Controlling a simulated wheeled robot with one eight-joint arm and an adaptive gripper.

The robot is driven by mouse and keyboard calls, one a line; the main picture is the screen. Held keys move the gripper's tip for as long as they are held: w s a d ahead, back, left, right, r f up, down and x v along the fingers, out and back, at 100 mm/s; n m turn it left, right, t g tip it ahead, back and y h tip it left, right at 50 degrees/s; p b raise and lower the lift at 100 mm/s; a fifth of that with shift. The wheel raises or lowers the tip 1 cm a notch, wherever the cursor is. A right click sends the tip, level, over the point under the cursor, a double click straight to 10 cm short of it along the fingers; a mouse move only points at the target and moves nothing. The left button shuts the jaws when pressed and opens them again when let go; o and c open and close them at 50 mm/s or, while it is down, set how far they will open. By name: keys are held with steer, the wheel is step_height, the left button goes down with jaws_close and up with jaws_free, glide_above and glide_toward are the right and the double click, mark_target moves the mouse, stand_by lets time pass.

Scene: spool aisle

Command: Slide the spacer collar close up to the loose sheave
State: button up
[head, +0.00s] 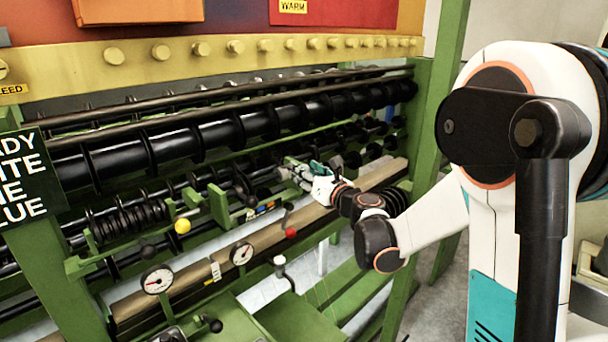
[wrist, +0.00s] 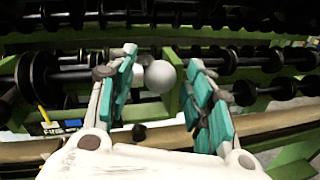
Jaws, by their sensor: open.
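My gripper (head: 298,172) reaches in at the lower shafts of the green frame in the head view. In the wrist view its teal-padded fingers (wrist: 162,62) are spread apart. A pale round knob (wrist: 160,76) shows in the gap between them; I cannot tell whether either finger touches it. Black discs on a shaft stand left of the fingers (wrist: 42,80), and more discs stand to the right (wrist: 246,90). I cannot tell which part is the spacer collar or which disc is the loose sheave. The gripper hides part of the shaft in the head view.
Yellow (head: 183,226), black (head: 251,201) and red (head: 291,233) ball knobs stick out along the frame. Two dial gauges (head: 158,279) sit on the front rail. A green post (head: 440,110) rises on the right. A dark sign (head: 28,180) stands at left.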

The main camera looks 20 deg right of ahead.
steer(key=shift+w+a, duration=0.15)
steer(key=shift+w, duration=0.45)
jaws_close()
steer(key=s+a, duration=0.5)
steer(key=a, duration=0.4)
steer(key=shift+a, duration=0.15)
steer(key=shift+w, duration=0.1)
jaws_free()
